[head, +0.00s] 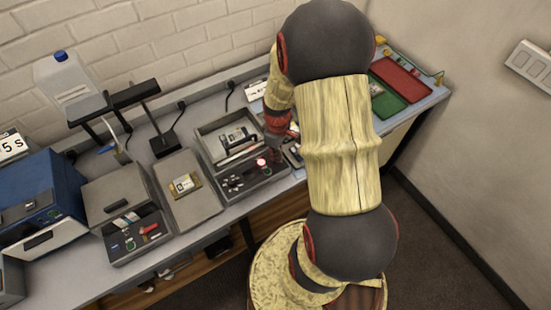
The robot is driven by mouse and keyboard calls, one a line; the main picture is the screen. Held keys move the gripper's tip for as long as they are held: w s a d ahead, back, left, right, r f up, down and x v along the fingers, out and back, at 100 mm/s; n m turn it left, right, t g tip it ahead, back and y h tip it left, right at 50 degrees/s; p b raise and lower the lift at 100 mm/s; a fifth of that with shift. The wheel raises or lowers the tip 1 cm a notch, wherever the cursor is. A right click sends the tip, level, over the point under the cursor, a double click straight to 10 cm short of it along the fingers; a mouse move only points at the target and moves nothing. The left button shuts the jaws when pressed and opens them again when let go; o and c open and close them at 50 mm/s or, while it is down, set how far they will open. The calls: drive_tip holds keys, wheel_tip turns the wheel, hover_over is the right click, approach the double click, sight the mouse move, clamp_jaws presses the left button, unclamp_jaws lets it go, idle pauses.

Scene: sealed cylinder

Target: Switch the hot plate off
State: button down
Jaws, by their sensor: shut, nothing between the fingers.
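A grey bench unit, which looks like the hot plate (208,148), stands on the bench left of my arm. Its raised top has a shallow recess with a small board-like item in it. Its sloped front panel carries dark knobs and a red light that glows. My gripper (290,139) is at the right edge of this unit, close to the panel's right end. It is small in view and partly hidden by my own arm; it is shut and empty. I cannot tell whether it touches the unit.
Left along the bench (208,214) stand a flat grey plate (203,208) with a small board, a grey box with switches (115,188) and a blue instrument (45,195). Behind them are a jug (68,85) and a black stand. Red and green trays (400,78) lie at the right.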

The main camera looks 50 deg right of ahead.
drive_tip(key=shift+r+p, duration=2.2)
drive_tip(key=shift+r, duration=1.05)
